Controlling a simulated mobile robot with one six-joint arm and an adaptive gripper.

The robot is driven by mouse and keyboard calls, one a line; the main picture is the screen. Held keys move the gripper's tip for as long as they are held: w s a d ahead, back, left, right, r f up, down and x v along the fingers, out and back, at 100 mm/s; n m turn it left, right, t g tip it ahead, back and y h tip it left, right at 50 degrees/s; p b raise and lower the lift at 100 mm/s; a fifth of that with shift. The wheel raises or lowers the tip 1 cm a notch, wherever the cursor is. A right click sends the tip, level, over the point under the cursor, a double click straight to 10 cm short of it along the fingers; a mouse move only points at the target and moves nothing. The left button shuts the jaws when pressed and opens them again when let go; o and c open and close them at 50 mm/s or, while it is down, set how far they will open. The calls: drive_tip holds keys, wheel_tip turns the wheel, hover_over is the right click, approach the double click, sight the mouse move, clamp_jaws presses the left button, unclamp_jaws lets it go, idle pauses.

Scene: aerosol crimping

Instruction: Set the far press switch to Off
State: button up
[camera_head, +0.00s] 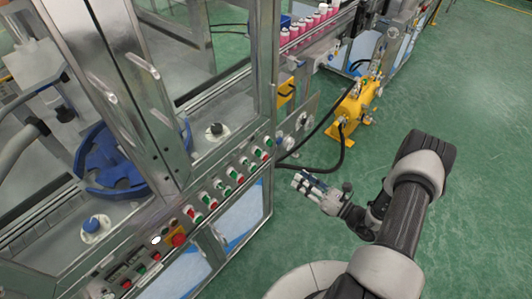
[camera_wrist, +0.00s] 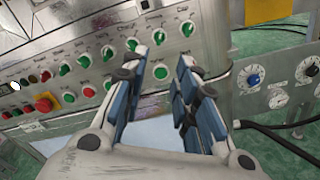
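The metal control panel (camera_head: 222,197) on the machine front carries a row of small green and red controls. In the wrist view the panel (camera_wrist: 60,50) shows green rotary knobs, such as a top-right green knob (camera_wrist: 186,29) and a lower green knob (camera_wrist: 161,72). The labels are too blurred to tell which is the far press switch or how it is set. My gripper (camera_head: 306,184) is in front and to the right of the panel, apart from it. In the wrist view my gripper (camera_wrist: 162,62) is open and empty, its fingers hiding part of the panel.
A red emergency button (camera_wrist: 45,104) sits at the panel's left. A side plate (camera_wrist: 275,75) with dials stands at the right. A black hose (camera_head: 325,168) and yellow unit (camera_head: 356,104) are on the green floor (camera_head: 460,90). Open floor lies right.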

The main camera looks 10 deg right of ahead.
sight(259, 153)
drive_tip(key=b+x, duration=0.2)
drive_tip(key=x, duration=1.5)
drive_tip(key=shift+w+a, duration=0.1)
drive_tip(key=shift+c, duration=0.5)
drive_tip(key=shift+f, duration=0.1)
clamp_jaws()
